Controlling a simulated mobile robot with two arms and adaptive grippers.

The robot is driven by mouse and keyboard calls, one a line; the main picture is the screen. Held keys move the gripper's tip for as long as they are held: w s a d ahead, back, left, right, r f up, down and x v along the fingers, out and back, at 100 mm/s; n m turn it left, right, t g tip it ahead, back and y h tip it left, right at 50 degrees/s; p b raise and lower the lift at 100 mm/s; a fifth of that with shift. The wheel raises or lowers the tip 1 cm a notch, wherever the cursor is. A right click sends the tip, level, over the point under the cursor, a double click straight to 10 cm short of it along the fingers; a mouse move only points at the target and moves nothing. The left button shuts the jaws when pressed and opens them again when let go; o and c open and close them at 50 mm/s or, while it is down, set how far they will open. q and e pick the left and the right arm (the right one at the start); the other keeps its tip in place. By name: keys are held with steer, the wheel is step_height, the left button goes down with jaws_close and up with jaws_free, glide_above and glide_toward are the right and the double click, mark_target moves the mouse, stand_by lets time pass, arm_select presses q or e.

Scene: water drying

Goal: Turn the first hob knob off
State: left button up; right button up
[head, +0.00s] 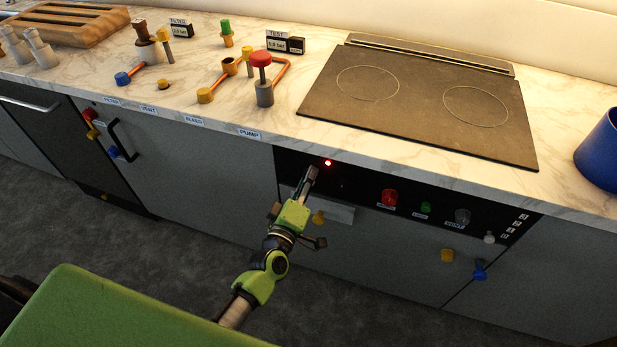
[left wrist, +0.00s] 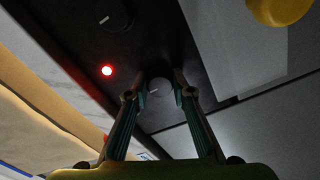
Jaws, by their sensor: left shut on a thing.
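My left gripper (head: 309,173) reaches the black control panel (head: 357,186) below the hob (head: 420,95), at the panel's left end. In the left wrist view its fingertips (left wrist: 160,88) are shut on a dark round hob knob (left wrist: 160,92) with a small white pointer mark. A red light (head: 328,162) is lit beside the gripper; it also glows in the left wrist view (left wrist: 107,70). A second dark knob (left wrist: 112,14) with a white mark sits farther along the panel. In the head view the gripper hides the held knob. My right gripper is out of view.
Red (head: 389,197), green (head: 426,208) and grey (head: 462,216) controls sit farther right on the panel. The marble worktop (head: 215,100) overhangs above, with valves and pipes at left and a blue container (head: 600,150) at right.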

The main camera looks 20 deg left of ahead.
arm_select(q)
steer(key=o, duration=1.1)
steer(key=shift+o, duration=0.2)
steer(key=shift+s, duration=0.1)
steer(key=s, duration=1.2)
steer(key=shift+a, duration=0.25)
steer(key=shift+w, duration=0.1)
steer(key=s+f+m+g, duration=0.3)
steer(key=s+f, duration=0.1)
steer(key=f, duration=0.6)
steer(key=s+f+m+g+h, duration=0.1)
steer(key=s+f+m+g, duration=0.2)
steer(key=f, duration=0.7)
steer(key=s+f+m+g, duration=0.2)
steer(key=s+f, duration=0.3)
steer(key=f, duration=0.5)
steer(key=s+a+f+m+g, duration=0.2)
steer(key=s+f, duration=0.3)
steer(key=s, duration=0.4)
steer(key=s+a+f+m+g+y, duration=0.1)
steer(key=s+f+g, duration=0.3)
steer(key=s, duration=0.5)
steer(key=s+a+f+m+g, duration=0.3)
steer(key=s+f+m, duration=0.1)
steer(key=s+f, duration=0.4)
steer(key=shift+s+f+y, duration=0.15)
steer(key=shift+s+y, duration=0.15)
steer(key=shift+s, duration=0.15)
